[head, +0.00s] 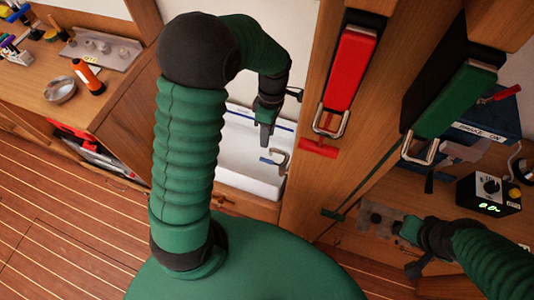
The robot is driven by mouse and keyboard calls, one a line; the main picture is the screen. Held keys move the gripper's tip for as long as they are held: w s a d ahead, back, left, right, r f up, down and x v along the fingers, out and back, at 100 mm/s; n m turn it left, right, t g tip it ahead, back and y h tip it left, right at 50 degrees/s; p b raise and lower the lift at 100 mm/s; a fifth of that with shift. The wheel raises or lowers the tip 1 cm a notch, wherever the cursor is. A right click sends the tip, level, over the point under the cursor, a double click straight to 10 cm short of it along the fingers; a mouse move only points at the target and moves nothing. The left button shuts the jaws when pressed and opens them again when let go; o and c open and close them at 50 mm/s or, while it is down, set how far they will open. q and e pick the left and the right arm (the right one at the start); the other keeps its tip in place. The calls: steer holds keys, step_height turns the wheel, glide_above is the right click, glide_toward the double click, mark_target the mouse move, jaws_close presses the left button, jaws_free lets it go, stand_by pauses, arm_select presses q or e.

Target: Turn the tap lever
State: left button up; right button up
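A small grey tap (281,161) stands at the right side of a white sink (238,160). A short blue-grey piece that looks like its lever (266,160) points left from it. My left gripper (266,132) hangs fingers down over the sink, just above and left of the tap, and appears apart from it. Its fingers are seen nearly edge-on, so any gap between them is unclear. My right gripper (398,228) is low at the right, far from the tap, over a grey plate; its fingertips are too small to judge.
A wooden post (305,190) with red (352,68) and green (452,100) strapped holders stands right of the sink. A black box with a lit display (489,194) sits on the right bench. An orange torch (88,76) and metal bowl (60,90) are on the left counter.

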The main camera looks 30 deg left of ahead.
mark_target(267, 160)
arm_select(q)
steer(key=f, duration=0.3)
steer(key=s+f, duration=0.1)
steer(key=f, duration=0.3)
steer(key=d+f, duration=0.1)
steer(key=f, duration=0.2)
steer(key=shift+s+f+b, duration=0.3)
steer(key=shift+s, duration=0.1)
steer(key=shift+a, duration=0.1)
steer(key=shift+a, duration=0.1)
steer(key=shift+c, duration=0.8)
jaws_close()
steer(key=shift+w, duration=0.15)
